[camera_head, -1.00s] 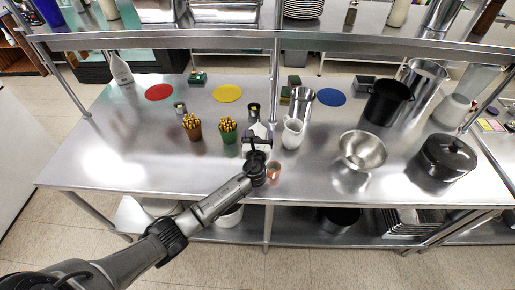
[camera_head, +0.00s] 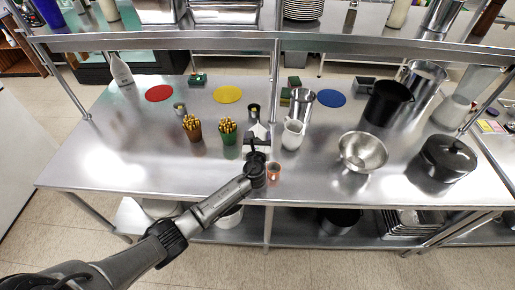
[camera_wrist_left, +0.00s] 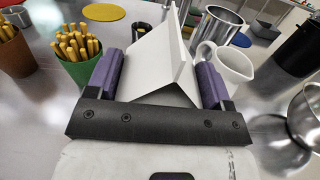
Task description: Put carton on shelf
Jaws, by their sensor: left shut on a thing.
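A white carton with a peaked top (camera_wrist_left: 160,62) stands between the purple fingers of my left gripper (camera_wrist_left: 165,80) in the left wrist view. The gripper is shut on it. In the head view, the carton (camera_head: 258,130) shows just beyond my left gripper (camera_head: 257,143), near the middle of the table (camera_head: 130,150); whether it touches the table I cannot tell. The metal shelf (camera_head: 225,42) runs above the back of the table. My right gripper is not in view.
Cups of yellow sticks (camera_head: 192,128) and (camera_head: 228,131) stand just left of the carton. A white jug (camera_head: 293,134) is close on its right, with a metal canister (camera_head: 301,103) behind. A small copper cup (camera_head: 274,171) is by my wrist. The table's left front is clear.

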